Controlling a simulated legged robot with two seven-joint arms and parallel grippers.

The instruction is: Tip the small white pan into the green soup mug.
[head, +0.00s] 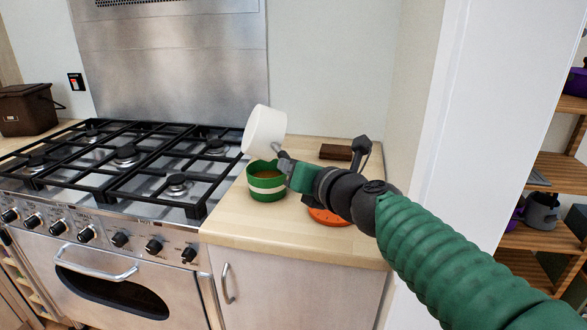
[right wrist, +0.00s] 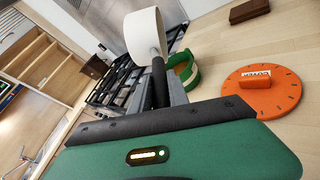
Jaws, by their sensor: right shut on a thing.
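The small white pan (head: 266,130) is held tilted, nearly on its side, above the green soup mug (head: 266,187). My right gripper (head: 287,166) is shut on the pan's handle. The mug is green with a pale band and stands upright on the wooden counter beside the cooker; brownish contents show inside it. In the right wrist view the white pan (right wrist: 145,36) is at the top, its dark handle running down into the jaws, and the green mug (right wrist: 188,75) is partly hidden behind the handle and gripper. The pan's inside is not visible. My left gripper is not in view.
An orange disc (right wrist: 262,91) with a labelled block lies on the counter (head: 230,222), partly behind my right arm in the head view. A dark brown block (head: 336,152) lies at the back. The cooker's black grates (head: 120,165) are left of the mug. A white wall bounds the right.

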